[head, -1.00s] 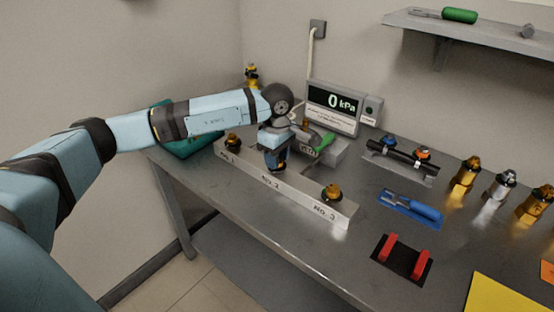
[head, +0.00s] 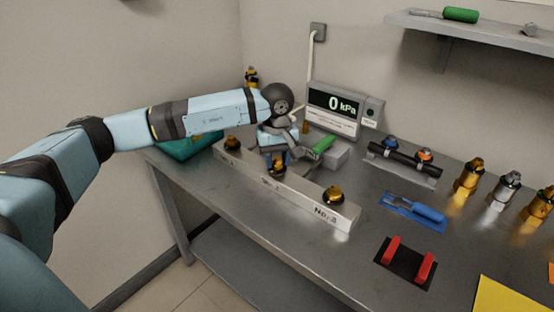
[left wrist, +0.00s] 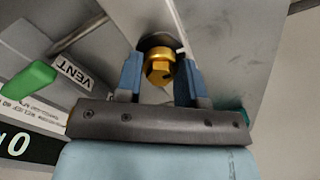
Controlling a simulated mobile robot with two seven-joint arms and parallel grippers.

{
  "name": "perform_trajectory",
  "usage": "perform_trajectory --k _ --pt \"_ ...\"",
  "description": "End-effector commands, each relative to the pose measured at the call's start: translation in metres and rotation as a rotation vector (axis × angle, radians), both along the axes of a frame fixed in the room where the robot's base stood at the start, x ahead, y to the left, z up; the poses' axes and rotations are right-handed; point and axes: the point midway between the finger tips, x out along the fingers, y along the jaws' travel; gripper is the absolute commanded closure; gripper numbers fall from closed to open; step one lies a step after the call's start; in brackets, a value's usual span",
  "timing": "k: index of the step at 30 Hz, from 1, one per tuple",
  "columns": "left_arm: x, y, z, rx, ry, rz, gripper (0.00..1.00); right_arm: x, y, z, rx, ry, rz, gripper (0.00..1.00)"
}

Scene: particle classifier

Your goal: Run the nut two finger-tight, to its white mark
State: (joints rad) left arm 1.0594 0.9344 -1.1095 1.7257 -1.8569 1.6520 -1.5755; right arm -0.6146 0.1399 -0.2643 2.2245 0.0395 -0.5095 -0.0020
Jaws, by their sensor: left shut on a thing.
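The manifold block (head: 310,205) is a long grey bar on the bench with several brass nuts along it. Nut two, a brass nut at the middle station, shows in the head view (head: 279,168) and in the left wrist view (left wrist: 158,68). My left gripper (head: 276,163) points down over it. In the left wrist view the blue fingers (left wrist: 159,75) are shut on opposite sides of the nut. The end nuts (head: 333,194) and (head: 232,142) stand free. My right gripper is not in view.
A gauge reading 0 kPa (head: 332,103) stands behind the block, near a green-handled vent valve (head: 322,144). A black tube in a holder (head: 404,158), a blue tool (head: 414,208), a red-handled piece (head: 406,264) and brass fittings (head: 468,176) occupy the right side.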

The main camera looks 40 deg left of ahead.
Motion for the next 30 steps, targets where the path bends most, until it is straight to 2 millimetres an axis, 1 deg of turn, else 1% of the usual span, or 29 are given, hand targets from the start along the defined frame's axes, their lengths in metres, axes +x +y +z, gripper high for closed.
perform_trajectory --k 1,15,16,17,18,19,26,30 --pt "0.0022 0.0010 0.0047 -0.001 -0.010 -0.005 0.88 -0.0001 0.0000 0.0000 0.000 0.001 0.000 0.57" --pt "0.0023 0.0009 0.0050 -0.001 -0.010 -0.016 0.88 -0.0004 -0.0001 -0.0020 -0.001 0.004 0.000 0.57" --pt "0.0024 0.0010 0.0051 -0.001 -0.010 -0.016 0.60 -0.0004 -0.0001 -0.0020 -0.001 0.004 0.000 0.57" --pt "0.0023 0.0009 0.0051 -0.001 -0.010 -0.016 0.53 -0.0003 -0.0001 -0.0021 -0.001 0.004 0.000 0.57" --pt "0.0021 0.0009 0.0048 -0.002 -0.009 -0.016 0.44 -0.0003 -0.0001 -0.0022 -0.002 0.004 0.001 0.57" --pt "0.0019 0.0008 0.0044 -0.001 -0.009 -0.016 0.39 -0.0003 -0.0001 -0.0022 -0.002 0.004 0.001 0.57" --pt "0.0009 0.0003 0.0020 0.000 -0.004 -0.017 0.39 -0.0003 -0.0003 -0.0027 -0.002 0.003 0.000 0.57" --pt "0.0011 0.0002 0.0079 0.000 -0.005 -0.017 0.39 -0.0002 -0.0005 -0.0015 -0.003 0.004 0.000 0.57"
